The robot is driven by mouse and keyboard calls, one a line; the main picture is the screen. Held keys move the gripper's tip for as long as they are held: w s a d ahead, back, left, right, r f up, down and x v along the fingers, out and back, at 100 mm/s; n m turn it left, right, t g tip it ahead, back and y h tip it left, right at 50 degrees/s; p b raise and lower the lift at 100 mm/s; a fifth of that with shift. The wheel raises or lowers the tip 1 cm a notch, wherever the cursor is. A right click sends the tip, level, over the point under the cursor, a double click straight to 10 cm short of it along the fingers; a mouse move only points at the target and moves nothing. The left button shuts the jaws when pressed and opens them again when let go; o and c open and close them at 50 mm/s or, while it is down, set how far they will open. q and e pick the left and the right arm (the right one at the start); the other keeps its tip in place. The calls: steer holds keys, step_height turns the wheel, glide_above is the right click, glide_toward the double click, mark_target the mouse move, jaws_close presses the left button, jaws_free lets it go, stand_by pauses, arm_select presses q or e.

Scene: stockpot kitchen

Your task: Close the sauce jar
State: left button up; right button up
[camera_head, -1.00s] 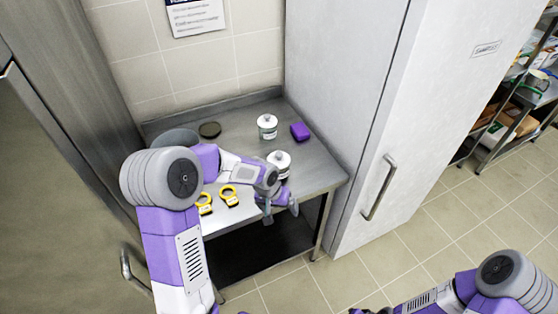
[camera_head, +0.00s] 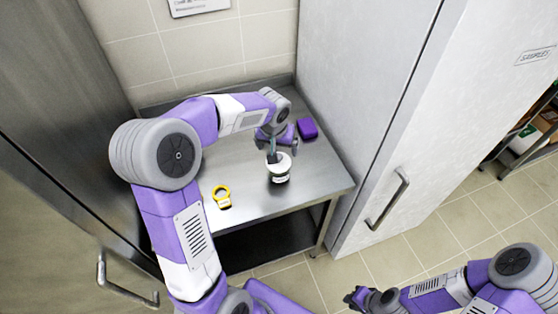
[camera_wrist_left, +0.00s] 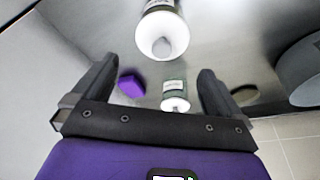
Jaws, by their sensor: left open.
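A white jar with a dark band (camera_head: 279,170) stands upright near the front of the steel table; its white top with a central knob also shows in the left wrist view (camera_wrist_left: 160,22). A second white-topped jar with a green label (camera_wrist_left: 174,92) stands farther back, hidden by my left arm in the head view. I cannot tell which is the sauce jar. My left gripper (camera_head: 277,143) is open and empty, just behind and above the front jar; its fingers (camera_wrist_left: 160,72) spread apart in the wrist view. My right gripper (camera_head: 353,298) is low, away from the table; its jaws are unclear.
A purple block (camera_head: 307,128) lies at the table's right, near the tall white cabinet (camera_head: 375,110). A yellow-ringed item (camera_head: 222,195) lies at the front left. A dark round disc (camera_wrist_left: 244,95) and a grey pot (camera_wrist_left: 302,72) show in the wrist view. The table's front right is clear.

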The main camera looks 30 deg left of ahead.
mark_target(284, 162)
arm_select(q)
steer(key=shift+x, duration=1.1)
steer(key=b+x, duration=0.1)
steer(key=x, duration=0.3)
steer(key=shift+s+a+f, duration=0.1)
steer(key=shift+f, duration=0.5)
steer(key=c, duration=0.8)
steer(key=shift+o, duration=0.2)
